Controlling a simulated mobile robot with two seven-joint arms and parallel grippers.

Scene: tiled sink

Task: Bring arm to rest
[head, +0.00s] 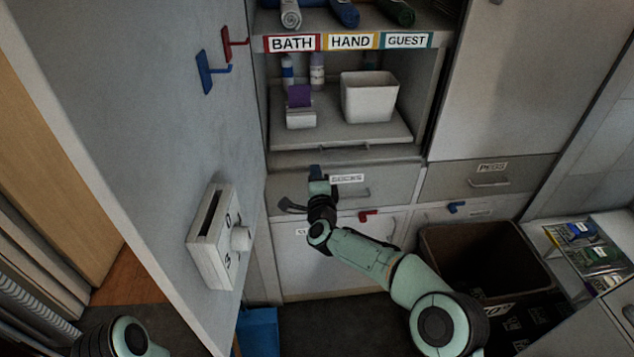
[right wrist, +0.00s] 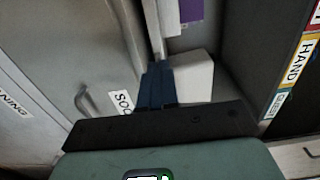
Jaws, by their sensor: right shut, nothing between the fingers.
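My right arm (head: 365,258) reaches up and left from the lower right in the head view. Its right gripper (head: 315,172) is in front of the drawer labelled SOCKS (head: 385,186), just below the open shelf. In the right wrist view its dark blue fingers (right wrist: 157,85) are together, with nothing seen between them. I cannot tell whether they touch the cabinet. Part of my left arm (head: 125,338) shows at the bottom left; its gripper is not in view.
The shelf (head: 340,143) holds a white bin (head: 369,97) and a purple-topped item (head: 300,107). A panel with a dial box (head: 213,240) stands at left, with blue (head: 207,74) and red hooks (head: 231,44). A brown bin (head: 475,262) stands on the right.

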